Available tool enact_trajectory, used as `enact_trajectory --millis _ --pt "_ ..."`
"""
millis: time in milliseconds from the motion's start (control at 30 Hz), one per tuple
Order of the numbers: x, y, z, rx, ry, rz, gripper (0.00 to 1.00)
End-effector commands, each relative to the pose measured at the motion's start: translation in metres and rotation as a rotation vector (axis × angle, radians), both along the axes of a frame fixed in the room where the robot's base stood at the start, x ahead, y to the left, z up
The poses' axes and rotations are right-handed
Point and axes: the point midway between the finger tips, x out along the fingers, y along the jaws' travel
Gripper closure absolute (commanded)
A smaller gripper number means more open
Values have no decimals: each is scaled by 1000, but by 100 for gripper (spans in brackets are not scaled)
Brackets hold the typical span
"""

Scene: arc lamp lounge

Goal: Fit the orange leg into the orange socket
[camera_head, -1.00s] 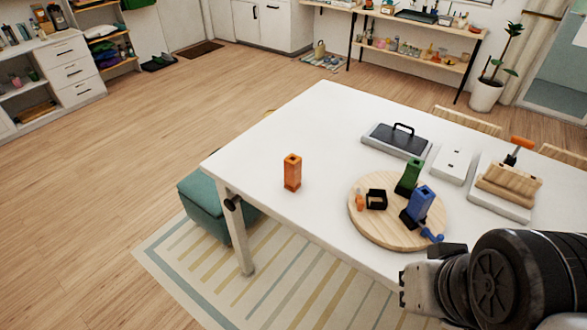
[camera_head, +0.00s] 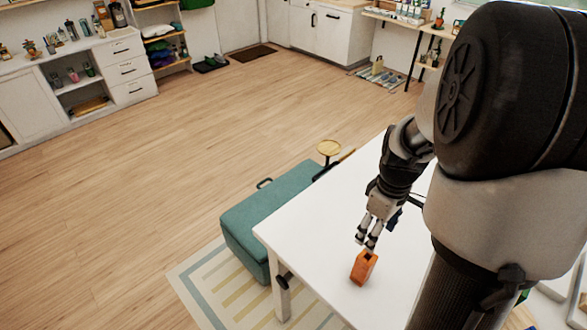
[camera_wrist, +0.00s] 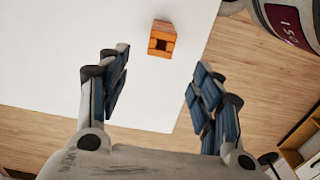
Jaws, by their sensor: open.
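My gripper (camera_head: 368,242) is open and empty, just above and behind the leg in the head view. It also shows in the wrist view (camera_wrist: 160,72) with its two blue-padded fingers spread. My arm hides the round board; the orange socket is not visible now.
A teal bench (camera_head: 262,215) stands against the table's left side, on a striped rug (camera_head: 215,285). A small yellow round top (camera_head: 328,148) shows behind it. The tabletop around the leg is clear. My arm covers the table's right part.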

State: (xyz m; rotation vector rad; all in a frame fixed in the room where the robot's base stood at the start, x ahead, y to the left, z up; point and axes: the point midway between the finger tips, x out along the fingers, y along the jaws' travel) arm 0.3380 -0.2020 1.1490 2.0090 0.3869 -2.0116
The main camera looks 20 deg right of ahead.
Motion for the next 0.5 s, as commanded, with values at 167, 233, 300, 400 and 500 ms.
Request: enact_trajectory --millis 167,233,300,400,500 --pt "-2 -5 -6 5 9 10 40" --pt "-2 -5 -13 5 9 10 40" --pt "-2 -4 -24 8 11 10 40" --pt "-3 -4 -47 8 12 10 40" --pt "-3 -4 -69 8 12 10 40"
